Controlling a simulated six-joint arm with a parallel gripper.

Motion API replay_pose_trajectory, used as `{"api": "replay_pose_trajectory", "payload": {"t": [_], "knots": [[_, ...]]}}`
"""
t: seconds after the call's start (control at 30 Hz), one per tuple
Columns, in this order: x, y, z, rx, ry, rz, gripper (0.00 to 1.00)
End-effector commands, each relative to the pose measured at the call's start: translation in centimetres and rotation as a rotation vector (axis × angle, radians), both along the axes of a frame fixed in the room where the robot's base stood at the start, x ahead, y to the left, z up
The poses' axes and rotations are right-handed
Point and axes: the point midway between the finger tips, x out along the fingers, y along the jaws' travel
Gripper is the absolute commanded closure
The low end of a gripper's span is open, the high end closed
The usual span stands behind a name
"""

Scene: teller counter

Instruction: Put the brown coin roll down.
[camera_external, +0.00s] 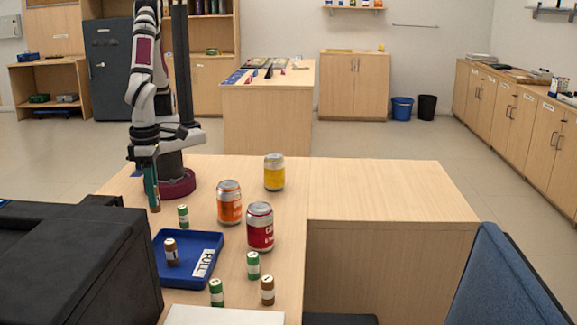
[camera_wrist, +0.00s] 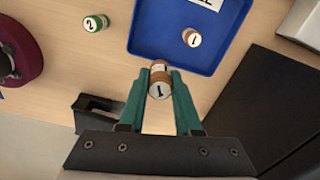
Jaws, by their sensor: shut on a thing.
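My gripper (camera_wrist: 159,80) is shut on a brown coin roll (camera_wrist: 160,88) with a "1" on its white end, held between the green fingers.
Green coin rolls stand behind the tray (camera_external: 183,216) and right of it (camera_external: 253,266) (camera_external: 217,292). Orange (camera_external: 229,204), red (camera_external: 260,228) and yellow (camera_external: 274,172) cans stand farther right. A black machine (camera_external: 75,262) borders the left. The counter's right wing (camera_external: 385,190) is clear.

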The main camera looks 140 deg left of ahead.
Motion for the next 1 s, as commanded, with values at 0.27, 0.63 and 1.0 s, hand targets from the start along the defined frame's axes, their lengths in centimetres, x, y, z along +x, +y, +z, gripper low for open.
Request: {"api": "replay_pose_trajectory", "payload": {"t": [0.27, 0.63, 1.0], "knots": [[-0.7, -2.1, -1.3, 0.002, 0.003, -0.060, 1.00], [6.4, 3.8, -6.7, 0.001, 0.001, -0.063, 1.00], [6.7, 4.0, -11.0, 0.000, 0.000, -0.065, 1.00]]}}
